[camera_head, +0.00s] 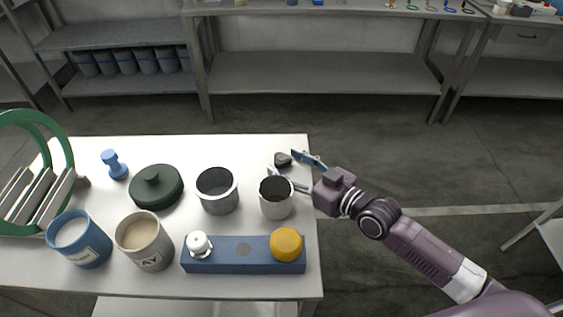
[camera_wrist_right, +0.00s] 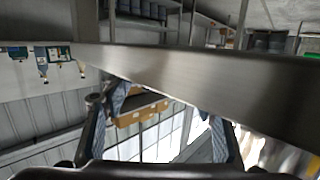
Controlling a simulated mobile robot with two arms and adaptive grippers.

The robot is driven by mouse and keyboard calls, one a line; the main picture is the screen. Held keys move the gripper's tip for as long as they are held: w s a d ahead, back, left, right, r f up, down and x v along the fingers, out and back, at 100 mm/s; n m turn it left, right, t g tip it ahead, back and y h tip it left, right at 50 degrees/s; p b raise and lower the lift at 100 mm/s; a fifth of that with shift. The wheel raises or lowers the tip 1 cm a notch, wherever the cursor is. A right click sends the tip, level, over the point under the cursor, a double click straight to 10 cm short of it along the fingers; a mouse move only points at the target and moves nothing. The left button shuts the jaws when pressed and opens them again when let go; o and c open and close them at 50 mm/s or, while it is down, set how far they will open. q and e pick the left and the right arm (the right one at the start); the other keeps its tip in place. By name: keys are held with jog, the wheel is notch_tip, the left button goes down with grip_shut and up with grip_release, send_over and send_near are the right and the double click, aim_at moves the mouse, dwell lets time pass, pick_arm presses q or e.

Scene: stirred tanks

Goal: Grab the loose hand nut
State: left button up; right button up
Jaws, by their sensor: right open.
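A small dark object (camera_head: 282,158), which looks like the loose hand nut, lies near the table's far right corner. My right gripper (camera_head: 284,164) reaches in from the right with its fingers spread. In the head view the dark object shows at the fingertips, between their ends. I cannot tell whether either finger touches it. In the right wrist view both fingers (camera_wrist_right: 167,118) stand apart, and I cannot make out the nut there. My left gripper is not in view.
A light metal cup (camera_head: 277,208) stands close to the near finger, with a grey cup (camera_head: 217,204) to its left. A blue block (camera_head: 225,266) with a yellow knob (camera_head: 286,244), a dark green lid (camera_head: 156,200) and labelled jars share the table (camera_head: 240,150). Floor lies beyond its right edge.

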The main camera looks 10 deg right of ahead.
jog(key=shift+x, duration=0.8)
jog(key=shift+w+a+f, duration=0.15)
jog(key=shift+w+a, duration=0.05)
jog(key=shift+w, duration=0.15)
jog(key=c, duration=1.3)
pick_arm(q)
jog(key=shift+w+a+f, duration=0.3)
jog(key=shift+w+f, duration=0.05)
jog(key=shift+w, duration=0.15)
